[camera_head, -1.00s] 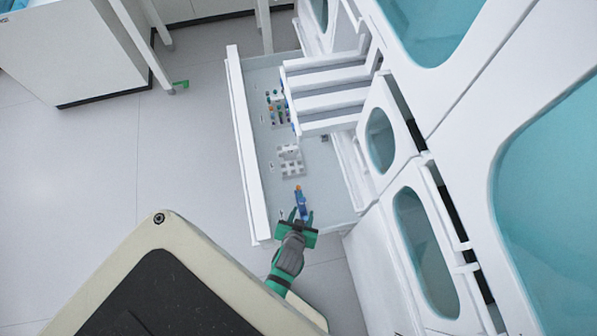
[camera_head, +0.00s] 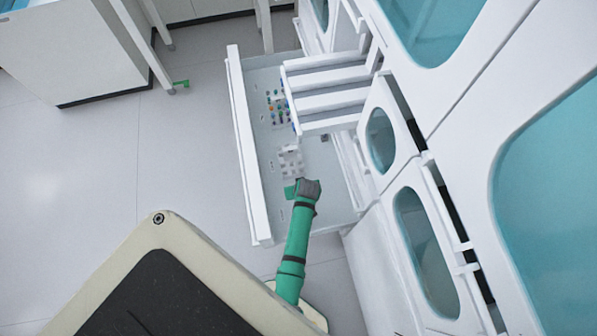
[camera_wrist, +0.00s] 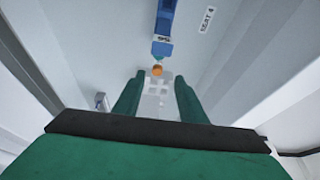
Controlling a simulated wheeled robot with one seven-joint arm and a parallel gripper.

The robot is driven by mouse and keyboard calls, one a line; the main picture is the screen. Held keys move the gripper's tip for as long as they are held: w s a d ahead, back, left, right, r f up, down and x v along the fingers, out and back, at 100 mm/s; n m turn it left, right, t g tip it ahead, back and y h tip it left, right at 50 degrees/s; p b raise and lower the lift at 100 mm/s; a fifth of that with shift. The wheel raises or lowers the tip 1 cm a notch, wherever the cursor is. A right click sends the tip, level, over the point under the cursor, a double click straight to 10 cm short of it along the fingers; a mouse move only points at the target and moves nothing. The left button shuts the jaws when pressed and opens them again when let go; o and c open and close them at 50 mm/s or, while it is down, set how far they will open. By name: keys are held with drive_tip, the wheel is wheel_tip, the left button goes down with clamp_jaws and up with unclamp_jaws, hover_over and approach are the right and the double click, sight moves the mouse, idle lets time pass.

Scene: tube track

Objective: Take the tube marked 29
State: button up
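In the wrist view a blue tube (camera_wrist: 162,38) with an orange end (camera_wrist: 157,70) shows beyond my fingertips, near a label reading "SEAT 4". Small print on the tube is too blurred to read, so I cannot tell if it is marked 29. My gripper (camera_wrist: 157,84) is open, its two green fingers apart with no tube gripped between them. The tube's orange end lies about level with the gap at the tips. In the head view my gripper (camera_head: 292,191) is over the drawer's near part, and my arm hides the blue tube.
The open drawer (camera_head: 246,150) has raised walls. A white rack (camera_head: 290,160) stands in it beyond my gripper. Several coloured tubes (camera_head: 276,106) stand farther back. White slatted shelves (camera_head: 325,100) overhang the drawer's right side. Open floor lies to the left.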

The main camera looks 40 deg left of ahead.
drive_tip(key=shift+x, duration=4)
drive_tip(key=shift+w+d, duration=0.15)
drive_tip(key=shift+w, duration=0.05)
clamp_jaws()
drive_tip(key=shift+r, duration=5.05)
